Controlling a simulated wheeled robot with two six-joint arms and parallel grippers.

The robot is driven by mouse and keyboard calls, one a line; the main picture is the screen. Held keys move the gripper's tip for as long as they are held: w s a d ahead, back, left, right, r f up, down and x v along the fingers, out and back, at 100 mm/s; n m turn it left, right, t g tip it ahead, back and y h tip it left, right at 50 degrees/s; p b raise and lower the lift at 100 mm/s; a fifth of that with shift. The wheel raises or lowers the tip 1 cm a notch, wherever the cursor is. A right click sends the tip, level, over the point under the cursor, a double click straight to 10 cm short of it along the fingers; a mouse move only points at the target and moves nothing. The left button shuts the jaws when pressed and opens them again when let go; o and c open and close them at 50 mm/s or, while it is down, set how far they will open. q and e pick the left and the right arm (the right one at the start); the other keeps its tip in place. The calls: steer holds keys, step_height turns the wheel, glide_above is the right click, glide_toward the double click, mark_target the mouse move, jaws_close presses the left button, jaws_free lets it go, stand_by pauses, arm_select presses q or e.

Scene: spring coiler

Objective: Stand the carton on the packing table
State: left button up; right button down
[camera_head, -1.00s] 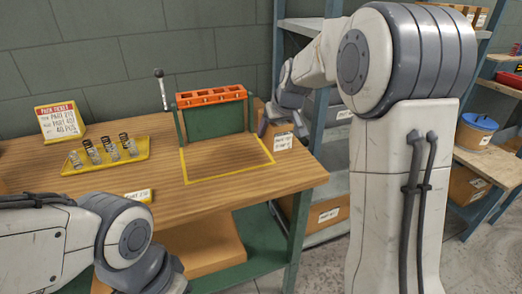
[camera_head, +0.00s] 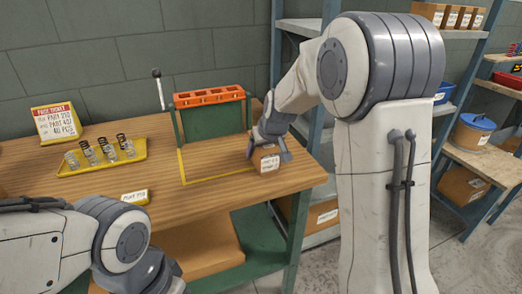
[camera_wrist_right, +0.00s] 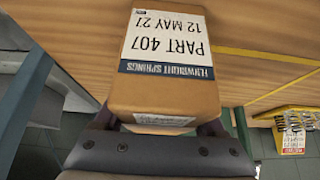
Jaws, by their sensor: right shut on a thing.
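The brown carton (camera_head: 266,160) with a white label is held at the right side of the packing table (camera_head: 210,212), by the yellow outline's (camera_head: 218,179) right edge. My right gripper (camera_head: 269,145) is shut on it. In the right wrist view the carton (camera_wrist_right: 165,90) fills the middle between the fingers, its label reading PART 407, 12 MAY 27, with wood behind it. Whether its base touches the table I cannot tell. My left arm is at the lower left in the head view; its fingers are not visible.
A green stand with an orange slotted top (camera_head: 209,97) is behind the outline. A yellow tray (camera_head: 104,158) of springs, a ticket sign (camera_head: 57,122) and a small label plate (camera_head: 135,197) are to the left. Shelving stands right of the table. The outlined area looks clear.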

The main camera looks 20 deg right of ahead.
mark_target(270, 148)
jaws_free()
steer(key=shift+f, duration=0.1)
steer(key=shift+r, duration=0.2)
steer(key=p+v, duration=0.1)
steer(key=v, duration=1.1)
steer(key=s+a+f+n+g+y, duration=0.1)
steer(key=s+a+f+n+g, duration=0.15)
steer(key=s+a, duration=0.55)
steer(key=s+a+f+n+g+y, duration=0.1)
steer(key=s+a+f, duration=0.3)
steer(key=s+a, duration=0.3)
steer(key=s+a+f+n+g, duration=0.1)
steer(key=s+f, duration=0.1)
steer(key=s, duration=0.5)
steer(key=s+a+f+n+g+h, duration=0.1)
steer(key=s+f+n+g, duration=0.1)
steer(key=s, duration=0.6)
steer(key=shift+f, duration=0.2)
steer(key=shift+s+a, duration=0.15)
